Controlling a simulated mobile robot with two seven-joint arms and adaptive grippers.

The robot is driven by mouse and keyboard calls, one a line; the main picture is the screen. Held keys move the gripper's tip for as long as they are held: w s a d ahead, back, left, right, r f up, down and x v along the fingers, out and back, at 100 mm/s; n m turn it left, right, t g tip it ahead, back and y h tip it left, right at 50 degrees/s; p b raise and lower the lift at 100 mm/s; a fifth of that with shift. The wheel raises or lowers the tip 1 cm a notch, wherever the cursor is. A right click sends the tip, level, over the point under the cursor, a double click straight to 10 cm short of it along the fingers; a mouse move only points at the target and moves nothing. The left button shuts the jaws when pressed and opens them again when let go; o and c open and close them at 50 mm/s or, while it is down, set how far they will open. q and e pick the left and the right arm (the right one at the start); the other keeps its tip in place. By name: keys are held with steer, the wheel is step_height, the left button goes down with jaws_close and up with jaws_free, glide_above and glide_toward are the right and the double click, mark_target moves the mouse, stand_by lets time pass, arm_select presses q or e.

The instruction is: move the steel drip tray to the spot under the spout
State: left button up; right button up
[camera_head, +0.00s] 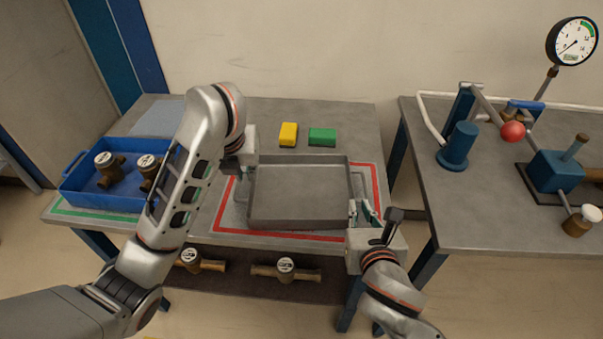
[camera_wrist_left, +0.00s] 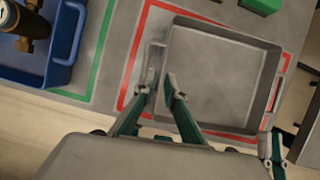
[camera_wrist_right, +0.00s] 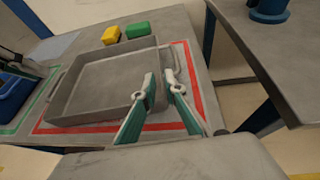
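The steel drip tray (camera_head: 300,190) is a grey, shallow, empty rectangle lying inside a red outline on the left table. It has a handle on each side, seen in the left wrist view (camera_wrist_left: 215,75) and the right wrist view (camera_wrist_right: 105,85). My left gripper (camera_head: 240,178) is at its left handle. Its fingers (camera_wrist_left: 160,85) are apart, and I cannot tell if they touch the handle. My right gripper (camera_head: 362,212) is at the tray's right front side. Its fingers (camera_wrist_right: 161,85) are apart near the right handle. The spout is not clearly identifiable.
A blue bin (camera_head: 100,198) with brass meters stands left. Yellow (camera_head: 288,134) and green (camera_head: 322,137) blocks lie behind the tray. A second table (camera_head: 480,215), across a gap on the right, carries a blue cylinder (camera_head: 458,147), a red ball (camera_head: 512,131) and a gauge (camera_head: 572,42).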

mark_target(352, 184)
arm_select(q)
steer(key=shift+s+d+r, duration=0.15)
steer(key=shift+d+r, duration=0.05)
steer(key=shift+d, duration=0.05)
arm_select(e)
steer(key=shift+r, duration=0.15)
arm_select(q)
steer(key=shift+f, duration=0.1)
steer(key=shift+s, duration=0.1)
arm_select(e)
steer(key=shift+s, duration=0.1)
